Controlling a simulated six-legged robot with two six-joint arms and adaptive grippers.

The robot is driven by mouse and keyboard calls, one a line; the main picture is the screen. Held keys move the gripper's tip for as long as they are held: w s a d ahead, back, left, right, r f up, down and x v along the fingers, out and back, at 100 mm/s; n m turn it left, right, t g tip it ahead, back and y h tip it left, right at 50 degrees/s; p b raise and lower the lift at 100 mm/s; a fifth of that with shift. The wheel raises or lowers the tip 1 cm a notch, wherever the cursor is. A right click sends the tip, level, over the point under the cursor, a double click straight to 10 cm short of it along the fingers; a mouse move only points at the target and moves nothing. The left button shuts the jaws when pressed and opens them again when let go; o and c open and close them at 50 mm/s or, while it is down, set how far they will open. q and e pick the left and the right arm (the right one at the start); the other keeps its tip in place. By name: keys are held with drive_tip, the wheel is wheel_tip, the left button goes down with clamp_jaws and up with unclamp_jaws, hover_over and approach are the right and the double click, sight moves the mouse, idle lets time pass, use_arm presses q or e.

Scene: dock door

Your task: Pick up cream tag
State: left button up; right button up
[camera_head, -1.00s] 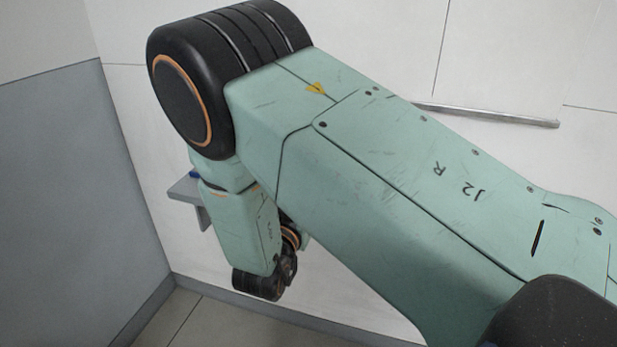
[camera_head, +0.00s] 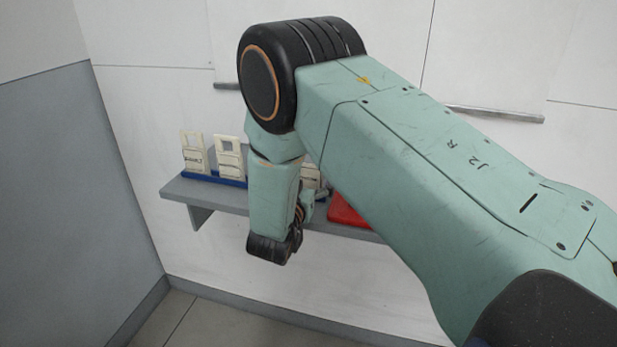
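Cream tags stand upright in a blue holder (camera_head: 232,181) on a grey wall shelf. One cream tag (camera_head: 193,155) is at the left end, and a second cream tag (camera_head: 229,158) stands just right of it. A third cream piece (camera_head: 310,176) shows partly behind my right arm. My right arm, marked "J2 R", comes in from the right and covers the middle of the shelf. Its wrist hangs down in front of the shelf, and its gripper fingers are hidden. My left gripper is not in view.
The grey shelf (camera_head: 187,188) is fixed to the white wall. A red object (camera_head: 346,211) lies on it, partly hidden by my arm. A grey wall panel (camera_head: 65,200) stands at the left. Metal rails (camera_head: 497,114) run along the wall higher up.

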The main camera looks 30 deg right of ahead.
drive_tip(key=shift+w, duration=0.1)
drive_tip(key=shift+c, duration=1.2)
drive_tip(key=shift+s+d, duration=0.1)
drive_tip(key=shift+s, duration=0.1)
drive_tip(key=c, duration=0.5)
drive_tip(key=shift+w, duration=0.15)
drive_tip(key=c, duration=0.4)
drive_tip(key=shift+c, duration=0.6)
